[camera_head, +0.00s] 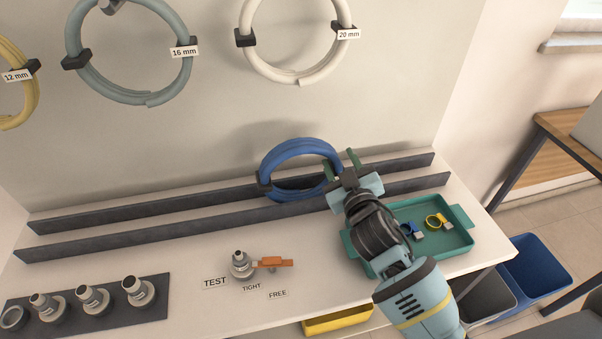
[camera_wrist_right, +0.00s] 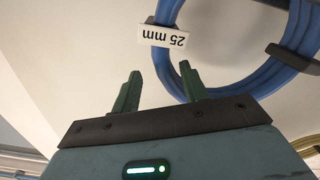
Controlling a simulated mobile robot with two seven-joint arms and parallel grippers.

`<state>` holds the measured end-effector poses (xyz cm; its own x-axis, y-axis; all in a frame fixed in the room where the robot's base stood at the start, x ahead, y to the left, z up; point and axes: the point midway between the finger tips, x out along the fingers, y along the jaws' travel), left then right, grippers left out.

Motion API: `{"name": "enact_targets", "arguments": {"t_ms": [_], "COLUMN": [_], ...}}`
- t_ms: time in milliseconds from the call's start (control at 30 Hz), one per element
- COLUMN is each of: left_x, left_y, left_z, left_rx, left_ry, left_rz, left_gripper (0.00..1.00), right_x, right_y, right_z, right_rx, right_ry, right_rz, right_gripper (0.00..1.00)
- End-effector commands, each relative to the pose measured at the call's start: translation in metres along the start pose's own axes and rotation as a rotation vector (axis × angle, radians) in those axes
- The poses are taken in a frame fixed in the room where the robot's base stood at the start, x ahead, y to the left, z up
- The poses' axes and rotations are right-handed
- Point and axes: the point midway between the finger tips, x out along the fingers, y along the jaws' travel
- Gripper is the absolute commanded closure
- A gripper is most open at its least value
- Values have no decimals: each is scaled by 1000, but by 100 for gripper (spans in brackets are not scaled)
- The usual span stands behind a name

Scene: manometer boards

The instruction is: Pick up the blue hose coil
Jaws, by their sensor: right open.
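The blue hose coil (camera_head: 298,147) stands upright at the dark rails along the back of the bench, with dark clips on it. In the right wrist view the coil (camera_wrist_right: 243,87) fills the upper right, with a "25 mm" tag (camera_wrist_right: 165,36) on its side. My right gripper (camera_head: 342,166) is at the coil's right side. In the wrist view its green fingers (camera_wrist_right: 160,74) are spread with nothing held between them. One finger overlaps the coil's edge in the picture; I cannot tell whether it touches. My left gripper is not in view.
Dark rails (camera_head: 130,224) run along the bench. A green tray (camera_head: 462,240) with small clamps lies right, partly behind my right arm. A fitting with an orange lever (camera_head: 275,262) stands mid-bench. Other coils, such as the white one (camera_head: 246,60), hang on the wall.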

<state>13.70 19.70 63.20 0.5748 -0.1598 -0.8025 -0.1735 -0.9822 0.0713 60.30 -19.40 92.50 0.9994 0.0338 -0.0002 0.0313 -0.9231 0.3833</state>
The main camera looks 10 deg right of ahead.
Motion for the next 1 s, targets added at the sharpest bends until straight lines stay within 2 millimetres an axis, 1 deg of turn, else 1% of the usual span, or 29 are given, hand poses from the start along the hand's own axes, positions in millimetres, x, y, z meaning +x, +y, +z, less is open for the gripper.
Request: {"name": "enact_targets", "arguments": {"t_ms": [67, 167, 333, 500, 633, 833, 867, 1000], "left_x": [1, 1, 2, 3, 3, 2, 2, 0], "left_y": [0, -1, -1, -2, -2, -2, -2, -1], "left_z": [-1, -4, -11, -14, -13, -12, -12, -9], "left_rx": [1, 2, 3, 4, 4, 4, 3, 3], "left_ry": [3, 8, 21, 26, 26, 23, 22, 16], "left_rz": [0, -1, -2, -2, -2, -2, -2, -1], "left_gripper": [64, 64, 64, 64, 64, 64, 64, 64], "right_x": [0, 6, 28, 46, 51, 52, 52, 52], "right_y": [0, -2, -6, -8, -8, -8, -8, -8], "right_z": [0, -1, -8, -7, -6, -6, -6, -6], "right_rx": [0, 1, 0, 0, 0, 1, 1, 1], "right_ry": [0, 0, 2, 0, -1, 0, 0, -1], "right_rz": [-1, 0, 0, -1, -1, -1, -1, -1], "right_gripper": [56, 56, 56, 56, 56, 56, 57, 76]}}
